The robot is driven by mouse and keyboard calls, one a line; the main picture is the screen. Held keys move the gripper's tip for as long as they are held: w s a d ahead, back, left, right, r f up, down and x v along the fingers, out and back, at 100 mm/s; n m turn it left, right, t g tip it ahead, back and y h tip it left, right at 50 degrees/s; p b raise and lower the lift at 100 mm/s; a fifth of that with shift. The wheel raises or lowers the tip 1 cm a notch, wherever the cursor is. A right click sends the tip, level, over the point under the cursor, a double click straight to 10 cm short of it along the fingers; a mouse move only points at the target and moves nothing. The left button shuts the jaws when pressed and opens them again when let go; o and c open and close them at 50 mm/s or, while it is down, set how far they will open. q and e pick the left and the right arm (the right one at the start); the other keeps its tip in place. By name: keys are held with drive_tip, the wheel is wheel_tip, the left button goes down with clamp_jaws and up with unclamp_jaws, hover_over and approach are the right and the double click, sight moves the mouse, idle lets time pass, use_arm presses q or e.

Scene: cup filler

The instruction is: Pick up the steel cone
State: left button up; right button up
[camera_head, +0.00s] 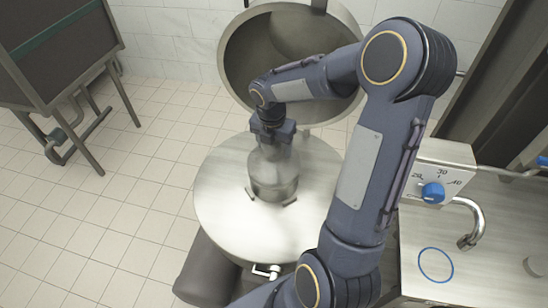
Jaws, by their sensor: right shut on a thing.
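The steel cone (272,178) appears as a grey, shiny, partly see-through-looking body, narrower at the top and wider below. It is upright over the middle of the round steel table (220,205). My right gripper (272,140) comes down from above and is shut on its narrow top. The fingertips are small and partly hidden by the wrist. I cannot tell whether the cone's bottom touches the table. My left gripper is not in view.
A large round steel vessel (245,50) opens behind the table. At right, a steel counter (480,270) bears a blue ring (435,264), a tap (472,225) and a dial box with a blue knob (432,192). A dark rack (60,50) stands far left. Tiled floor lies clear at left.

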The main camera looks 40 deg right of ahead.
drive_tip(key=c, duration=0.7)
drive_tip(key=shift+r, duration=0.1)
clamp_jaws()
